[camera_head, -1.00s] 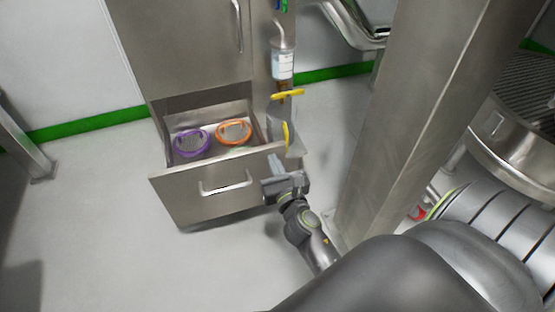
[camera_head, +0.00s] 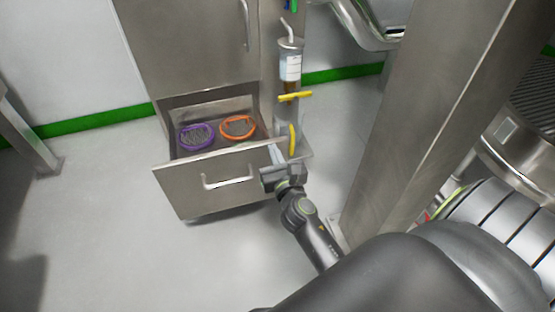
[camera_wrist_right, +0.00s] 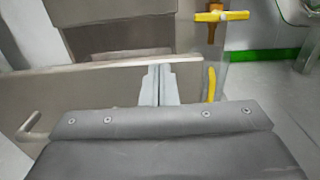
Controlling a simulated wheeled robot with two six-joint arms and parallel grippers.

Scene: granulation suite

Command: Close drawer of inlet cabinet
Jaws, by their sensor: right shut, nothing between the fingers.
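The inlet cabinet (camera_head: 190,45) is a tall grey metal unit. Its bottom drawer (camera_head: 176,188) is pulled out, with a bar handle (camera_head: 228,182) on its front. A purple ring-shaped item (camera_head: 196,136) and an orange one (camera_head: 238,127) lie inside. My right gripper (camera_head: 276,156) is shut and empty at the right end of the drawer front. In the right wrist view its fingertips (camera_wrist_right: 158,82) overlap the top edge of the drawer front (camera_wrist_right: 90,80); I cannot tell whether they touch. My left gripper is not in view.
A clear cylinder (camera_head: 290,75) with yellow handles (camera_head: 294,97) stands right of the drawer, close to my gripper. A thick metal column (camera_head: 420,110) rises further right. The floor (camera_head: 110,240) left and in front of the drawer is clear.

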